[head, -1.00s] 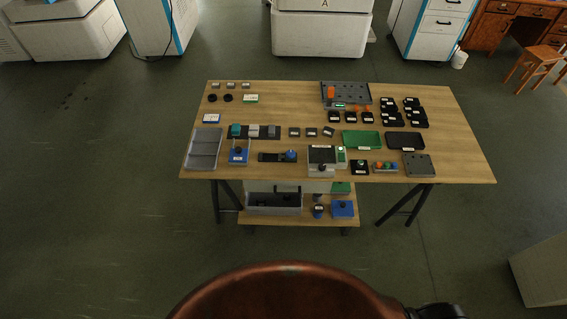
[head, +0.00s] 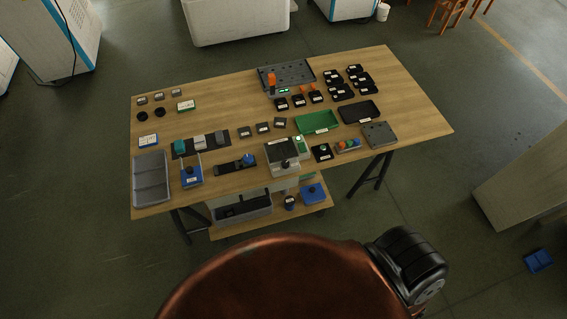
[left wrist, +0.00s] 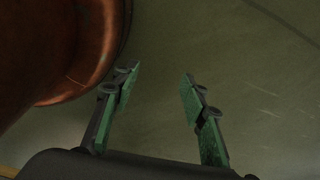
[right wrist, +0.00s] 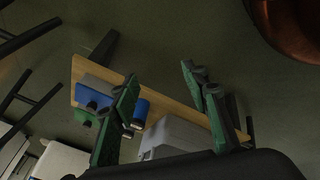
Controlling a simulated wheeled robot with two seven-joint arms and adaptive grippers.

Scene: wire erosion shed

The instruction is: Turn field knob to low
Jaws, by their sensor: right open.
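No knob can be read as the field knob at this size. Candidates on the table are a small black box with a pale round knob (head: 322,152), a grey box with a dark top (head: 283,158) at the front edge, and a blue-knobbed dark fixture (head: 248,160). Their markings and settings are too small to read. My left gripper (left wrist: 160,75) is open and empty over the floor. My right gripper (right wrist: 160,73) is open and empty, with the lower shelf's board and blue things beyond it. Neither gripper shows in the head view.
The wooden table (head: 215,88) is crowded with trays, blocks and fixtures. A grey bin (head: 151,178) stands at its left front, and a green tray (head: 317,122) right of centre. A lower shelf (head: 250,228) holds more items.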

